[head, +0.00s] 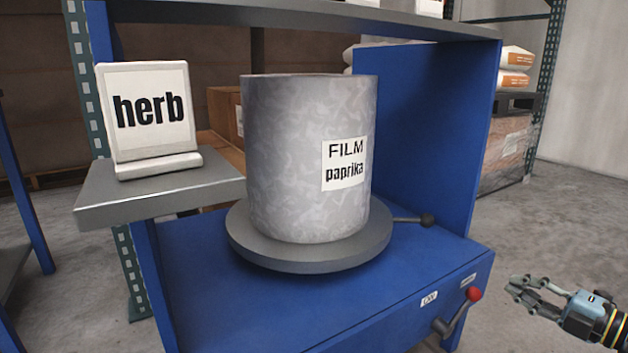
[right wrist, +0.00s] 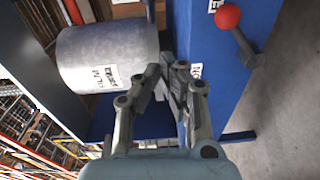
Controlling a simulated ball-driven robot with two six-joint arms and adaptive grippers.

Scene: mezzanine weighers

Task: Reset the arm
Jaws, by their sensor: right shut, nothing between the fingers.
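My right gripper (head: 524,291) is at the lower right of the head view, out in front of the blue weigher stand and to the right of its red-knobbed lever (head: 461,311). In the right wrist view my right gripper (right wrist: 171,78) has its fingers together with nothing between them. The red knob (right wrist: 228,17) shows there above and to the right of the fingers, apart from them. My left gripper is in neither view.
A grey drum (head: 290,150) labelled "FILM paprika" stands upright on a round plate (head: 310,262) on the blue stand (head: 300,310). A second lever with a dark knob (head: 427,220) sticks out beside the plate. A "herb" sign (head: 148,108) stands on a grey shelf (head: 160,200).

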